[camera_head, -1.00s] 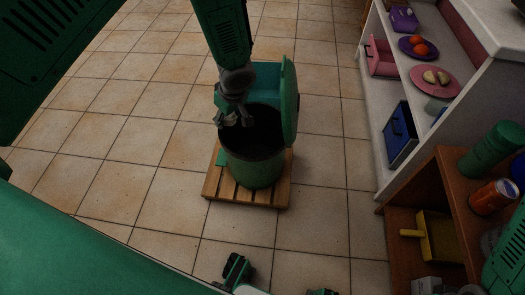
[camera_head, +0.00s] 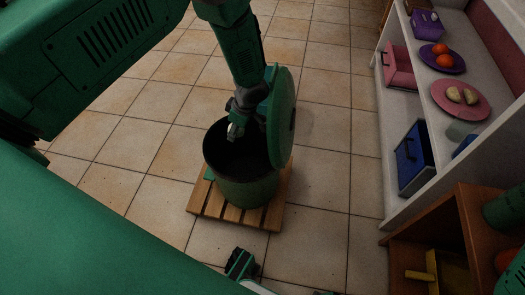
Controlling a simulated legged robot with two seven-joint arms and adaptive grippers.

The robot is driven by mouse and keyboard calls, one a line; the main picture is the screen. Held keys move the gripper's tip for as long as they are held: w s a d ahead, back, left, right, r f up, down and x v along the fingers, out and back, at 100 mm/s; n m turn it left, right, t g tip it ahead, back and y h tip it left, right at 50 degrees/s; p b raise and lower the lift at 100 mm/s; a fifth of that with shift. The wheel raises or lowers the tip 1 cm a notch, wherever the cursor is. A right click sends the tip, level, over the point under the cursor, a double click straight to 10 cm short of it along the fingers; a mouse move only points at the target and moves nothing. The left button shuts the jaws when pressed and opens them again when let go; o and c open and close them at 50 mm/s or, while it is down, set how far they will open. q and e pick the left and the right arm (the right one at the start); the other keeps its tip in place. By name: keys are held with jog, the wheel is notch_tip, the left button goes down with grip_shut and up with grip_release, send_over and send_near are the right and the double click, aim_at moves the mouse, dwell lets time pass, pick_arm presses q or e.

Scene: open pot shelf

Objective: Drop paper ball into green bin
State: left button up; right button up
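The green bin (camera_head: 247,192) stands on a wooden pallet, its round lid (camera_head: 283,118) open and upright at the right of the rim. Its inside is dark, and I cannot make out anything in it. My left gripper (camera_head: 236,131) points down over the bin's opening, near the back rim and left of the lid. Pale grey shapes show at its fingertips; I cannot tell whether they are only the fingers or include a paper ball. No paper ball is clearly visible elsewhere.
The slatted wooden pallet (camera_head: 212,207) rests on the tiled floor (camera_head: 325,185). At right, white shelves hold a blue crate (camera_head: 413,157), a pink box (camera_head: 398,70) and plates of food. A brown wooden cabinet (camera_head: 452,228) stands at the lower right. Floor between bin and shelves is clear.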

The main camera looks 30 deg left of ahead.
pick_arm(q)
jog(key=shift+w+a+f, duration=0.1)
jog(key=shift+a+f, duration=0.05)
jog(key=shift+f, duration=0.05)
jog(key=shift+a+f+b, duration=0.1)
jog(key=shift+f+b, duration=0.3)
notch_tip(320, 180, down, 4)
jog(key=b, duration=0.3)
jog(key=shift+d+f+b, duration=0.2)
jog(key=shift+f+b, duration=0.25)
jog(key=shift+a, duration=0.1)
jog(key=o, duration=0.9)
